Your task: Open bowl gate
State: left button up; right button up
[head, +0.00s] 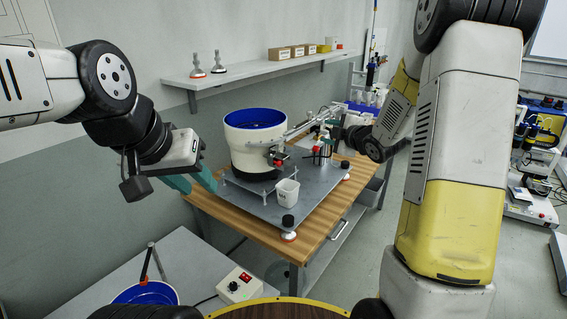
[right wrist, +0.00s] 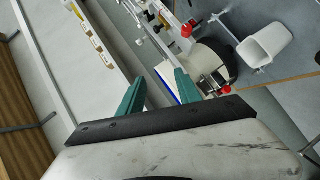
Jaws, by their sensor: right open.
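The bowl feeder (head: 248,152) is a white drum with a blue inside, standing on a grey plate on the wooden bench. A small bracket with a red knob (head: 278,162) sits at its front right; I cannot tell whether the gate there is open or shut. In the right wrist view, red knobs show near the rail (right wrist: 187,30) and beside the bowl (right wrist: 225,92). My right gripper (head: 332,128) is open near the track right of the bowl; its teal fingers (right wrist: 160,80) hold nothing visible. My left gripper (head: 202,188) is open and empty, left of the bowl.
A white cup (head: 287,192) stands on the plate (head: 258,208) in front of the bowl. A wall shelf (head: 255,70) with small boxes is behind. A grey table at front left holds a blue bowl (head: 146,292) and a control box (head: 239,286).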

jog(key=a+f+n+g+y, duration=0.1)
jog(key=a+f+n+y, duration=0.45)
jog(key=f, duration=0.35)
jog(key=n+g+y, duration=0.2)
jog(key=n+y, duration=0.2)
jog(key=n, duration=0.1)
send_near(280, 164)
jog(key=x, duration=0.8)
jog(key=shift+w, duration=0.15)
grip_shut()
